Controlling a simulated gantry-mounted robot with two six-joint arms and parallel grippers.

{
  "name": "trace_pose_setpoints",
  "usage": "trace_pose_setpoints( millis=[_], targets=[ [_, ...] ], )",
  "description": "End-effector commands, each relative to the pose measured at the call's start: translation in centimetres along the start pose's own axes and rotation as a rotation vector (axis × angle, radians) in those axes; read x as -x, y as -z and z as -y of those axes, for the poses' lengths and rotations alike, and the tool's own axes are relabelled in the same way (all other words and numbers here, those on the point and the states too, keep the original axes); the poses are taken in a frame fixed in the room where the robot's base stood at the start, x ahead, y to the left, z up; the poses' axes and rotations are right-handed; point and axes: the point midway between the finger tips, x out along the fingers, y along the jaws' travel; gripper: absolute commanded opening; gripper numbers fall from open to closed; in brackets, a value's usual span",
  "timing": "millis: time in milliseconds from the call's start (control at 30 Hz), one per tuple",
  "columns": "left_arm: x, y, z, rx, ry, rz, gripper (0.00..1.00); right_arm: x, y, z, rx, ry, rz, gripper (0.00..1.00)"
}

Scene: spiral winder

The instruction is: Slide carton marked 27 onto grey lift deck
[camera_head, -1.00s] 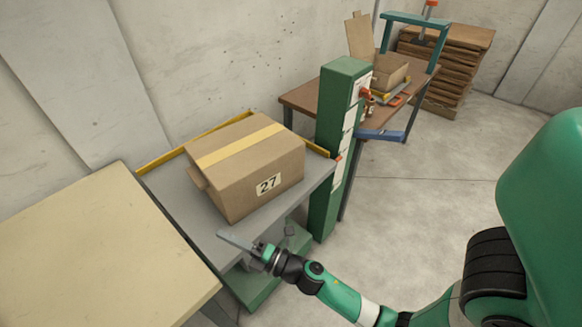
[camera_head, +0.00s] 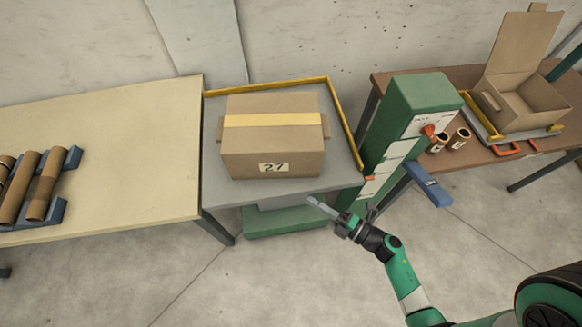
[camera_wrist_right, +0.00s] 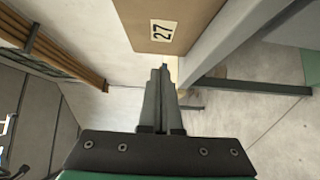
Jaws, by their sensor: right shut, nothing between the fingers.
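The carton marked 27 (camera_head: 272,145), brown with a yellow tape band, sits on the grey lift deck (camera_head: 290,190) in the head view. The deck has yellow rails along its back and right side. My right gripper (camera_head: 315,204) is shut and empty, in front of the deck's front edge and below the carton, apart from it. In the right wrist view the shut fingers (camera_wrist_right: 163,75) point toward the carton (camera_wrist_right: 175,25) and its 27 label. My left gripper is not in view.
A beige table (camera_head: 120,165) stands left of the deck, with brown tubes (camera_head: 45,187) in a blue rack. A green column (camera_head: 405,130) stands at the deck's right. Beyond it, a brown bench (camera_head: 480,155) holds an open carton (camera_head: 520,100) and small rolls. The floor in front is open.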

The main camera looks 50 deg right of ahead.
Motion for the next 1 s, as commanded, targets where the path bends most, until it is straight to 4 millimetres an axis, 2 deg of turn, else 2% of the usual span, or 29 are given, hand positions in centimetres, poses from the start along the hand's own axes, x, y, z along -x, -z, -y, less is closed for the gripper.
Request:
trace_pose_setpoints(
  millis=[167,267,667,800,1000],
  targets=[
    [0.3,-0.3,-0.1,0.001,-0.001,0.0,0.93,-0.7,0.0,0.2,0.002,-0.001,-0.002,0.0],
    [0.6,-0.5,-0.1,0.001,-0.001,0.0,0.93,-2.0,0.0,0.2,0.004,-0.002,-0.005,0.0],
    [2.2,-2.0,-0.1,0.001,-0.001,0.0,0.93,-10.4,0.1,0.2,0.002,-0.004,-0.004,0.0],
    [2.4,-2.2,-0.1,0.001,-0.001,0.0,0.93,-11.9,-1.9,0.2,0.003,-0.002,0.003,0.0],
    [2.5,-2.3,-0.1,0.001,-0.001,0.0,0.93,-12.9,-2.9,0.1,0.002,-0.001,0.001,0.0]
  ],
)
